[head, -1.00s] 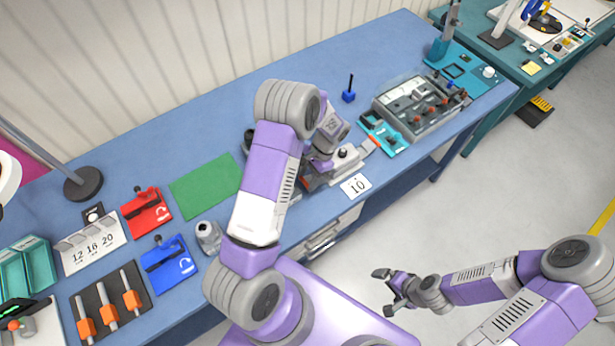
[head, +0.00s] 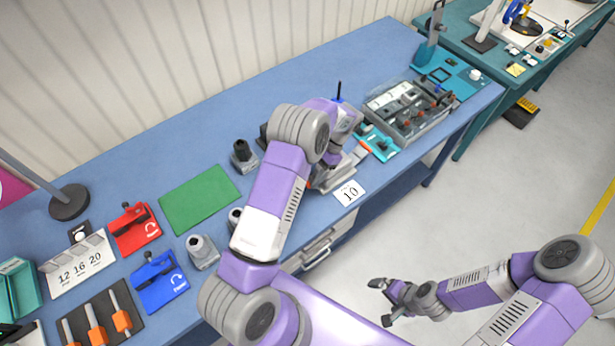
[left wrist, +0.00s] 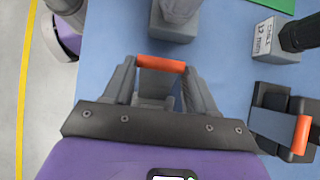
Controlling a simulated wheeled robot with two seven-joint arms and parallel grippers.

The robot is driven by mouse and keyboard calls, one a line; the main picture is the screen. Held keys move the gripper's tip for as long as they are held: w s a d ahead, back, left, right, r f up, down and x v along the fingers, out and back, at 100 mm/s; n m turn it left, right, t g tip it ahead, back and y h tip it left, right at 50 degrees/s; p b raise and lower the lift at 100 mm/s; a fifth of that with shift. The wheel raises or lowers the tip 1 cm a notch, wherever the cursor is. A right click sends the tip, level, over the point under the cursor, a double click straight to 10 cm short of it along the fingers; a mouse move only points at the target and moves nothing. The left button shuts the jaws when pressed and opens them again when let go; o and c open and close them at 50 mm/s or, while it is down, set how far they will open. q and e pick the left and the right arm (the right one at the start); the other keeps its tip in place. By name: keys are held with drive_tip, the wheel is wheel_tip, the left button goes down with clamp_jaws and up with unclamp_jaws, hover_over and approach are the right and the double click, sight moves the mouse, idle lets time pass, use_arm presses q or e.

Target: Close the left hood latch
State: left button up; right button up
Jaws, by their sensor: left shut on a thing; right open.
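My left gripper (left wrist: 160,85) is shut on an orange-topped latch bar (left wrist: 161,63), which sits between its two grey fingers in the left wrist view. A second latch with an orange bar (left wrist: 301,135) stands on a dark body at the right edge of that view. In the head view my left arm hides the gripper and most of the grey device (head: 332,178) under it. I cannot tell from the wrist view how far the held latch is swung. My right gripper (head: 381,303) is open and empty over the floor, in front of the table.
Grey blocks (head: 244,156) stand between the device and the green mat (head: 200,199). A card reading 10 (head: 349,193) lies at the table's front edge.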

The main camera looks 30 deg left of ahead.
use_arm(q)
drive_tip(key=shift+w+d, duration=0.3)
drive_tip(key=o, duration=1.3)
drive_tip(key=shift+w+f, duration=0.1)
drive_tip(key=shift+c, duration=0.2)
drive_tip(key=shift+o, duration=1.3)
drive_tip(key=shift+w, duration=0.1)
drive_tip(key=shift+a, duration=0.1)
drive_tip(key=v, duration=0.7)
drive_tip(key=shift+r+b, duration=0.25)
drive_tip(key=shift+b, duration=0.15)
drive_tip(key=shift+c, duration=0.3)
